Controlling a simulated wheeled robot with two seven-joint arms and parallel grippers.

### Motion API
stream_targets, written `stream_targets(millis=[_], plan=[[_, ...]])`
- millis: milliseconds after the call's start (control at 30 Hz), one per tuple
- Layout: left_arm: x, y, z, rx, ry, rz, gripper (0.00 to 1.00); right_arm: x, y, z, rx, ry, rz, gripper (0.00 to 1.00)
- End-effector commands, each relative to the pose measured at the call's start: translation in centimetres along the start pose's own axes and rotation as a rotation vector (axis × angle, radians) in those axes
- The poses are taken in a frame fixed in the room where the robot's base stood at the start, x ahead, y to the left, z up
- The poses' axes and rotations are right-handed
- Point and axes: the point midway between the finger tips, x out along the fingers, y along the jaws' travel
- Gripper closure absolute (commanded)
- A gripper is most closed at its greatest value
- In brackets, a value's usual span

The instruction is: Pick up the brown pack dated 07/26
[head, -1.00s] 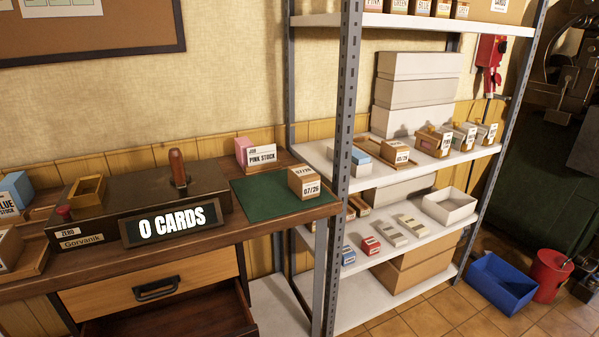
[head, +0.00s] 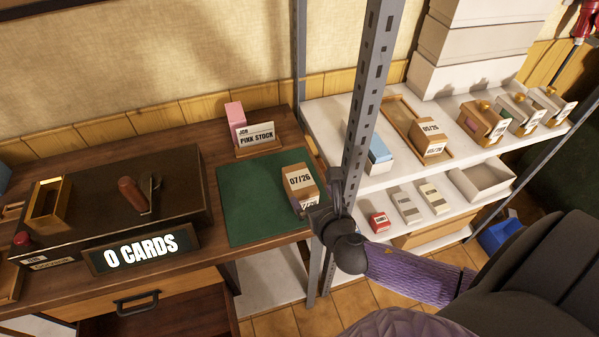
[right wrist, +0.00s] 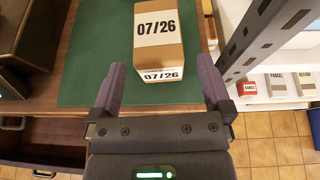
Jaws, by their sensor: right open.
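The brown pack (head: 298,184) has a white label reading 07/26 and stands on the right part of the green mat (head: 240,208) on the wooden desk. In the right wrist view the pack (right wrist: 158,38) lies straight ahead of my right gripper (right wrist: 162,82), beyond the fingertips and roughly centred between them. My right gripper also shows in the head view (head: 310,208), at the desk's right edge beside the pack, and covers part of its lower side. The purple fingers are open and empty. My left gripper is not in view.
A metal shelf post (head: 362,110) stands close to the right of the mat and my right arm. The shelf holds another brown pack (head: 430,138) marked 05/26 in a wooden tray.

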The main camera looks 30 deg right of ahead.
Motion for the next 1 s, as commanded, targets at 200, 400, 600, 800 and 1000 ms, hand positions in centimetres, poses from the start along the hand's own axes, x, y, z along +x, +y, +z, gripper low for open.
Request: stream_targets(millis=[200,400,600,800,1000], plan=[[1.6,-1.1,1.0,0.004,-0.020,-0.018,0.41,4.0,0.2,-0.5,0.006,0.000,-0.001,0.00],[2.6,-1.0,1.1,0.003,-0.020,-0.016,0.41,6.9,0.3,-0.5,0.006,0.003,-0.001,0.00],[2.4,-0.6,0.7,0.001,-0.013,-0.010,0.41,6.9,0.3,-0.3,0.006,0.004,0.000,0.00],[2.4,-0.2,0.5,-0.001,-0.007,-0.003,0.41,6.9,0.3,-0.3,0.006,0.004,0.000,0.40],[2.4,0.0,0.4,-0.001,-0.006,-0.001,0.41,6.9,0.3,-0.3,0.007,0.004,0.000,0.83]])
